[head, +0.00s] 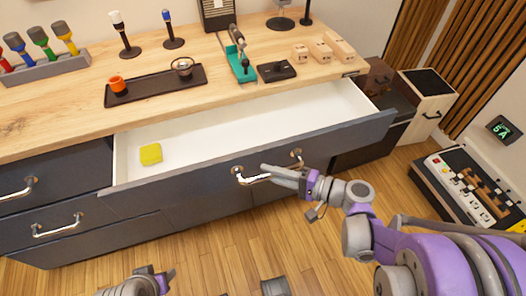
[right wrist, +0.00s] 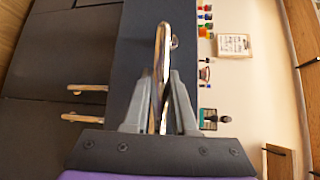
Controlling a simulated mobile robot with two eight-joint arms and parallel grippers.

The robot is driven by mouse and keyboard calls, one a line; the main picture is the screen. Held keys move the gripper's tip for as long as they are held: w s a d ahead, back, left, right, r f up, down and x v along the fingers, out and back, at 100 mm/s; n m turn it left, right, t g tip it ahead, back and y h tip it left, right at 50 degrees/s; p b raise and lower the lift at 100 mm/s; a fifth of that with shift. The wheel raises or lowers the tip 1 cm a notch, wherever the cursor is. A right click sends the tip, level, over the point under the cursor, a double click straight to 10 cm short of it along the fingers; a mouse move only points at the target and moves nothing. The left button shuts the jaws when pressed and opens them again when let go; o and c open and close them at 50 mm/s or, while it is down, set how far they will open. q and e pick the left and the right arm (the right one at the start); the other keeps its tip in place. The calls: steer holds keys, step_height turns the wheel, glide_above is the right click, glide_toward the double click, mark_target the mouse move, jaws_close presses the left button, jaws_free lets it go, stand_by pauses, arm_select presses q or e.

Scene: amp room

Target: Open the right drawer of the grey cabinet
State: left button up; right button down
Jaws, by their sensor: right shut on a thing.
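The grey cabinet (head: 100,240) has a wooden top, and its wide right drawer (head: 345,138) is pulled well out, showing a white interior. A yellow block (head: 150,154) lies inside at the left. My right gripper (head: 270,173) is at the drawer's front, shut on the metal handle (head: 252,181). In the right wrist view the handle (right wrist: 162,45) runs between the two grey fingers of the gripper (right wrist: 160,98). My left gripper (head: 155,282) shows only partly at the bottom edge, below and apart from the cabinet; its jaws are unclear.
The left drawers with handles (head: 57,228) look shut. On the top stand a dark tray (head: 150,90) with cups, a screwdriver rack (head: 45,67), wooden blocks (head: 320,50) and a teal tool (head: 241,66). A power strip unit (head: 465,185) sits at right. Wood floor lies in front.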

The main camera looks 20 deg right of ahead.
steer(key=s, duration=1.1)
steer(key=shift+s+d, duration=0.15)
steer(key=shift+d, duration=0.05)
steer(key=c, duration=0.7)
jaws_free()
steer(key=shift+c, duration=0.2)
steer(key=shift+d, duration=0.1)
steer(key=p+v, duration=0.1)
steer(key=v, duration=0.9)
steer(key=shift+s+d, duration=0.2)
steer(key=shift+s, duration=0.1)
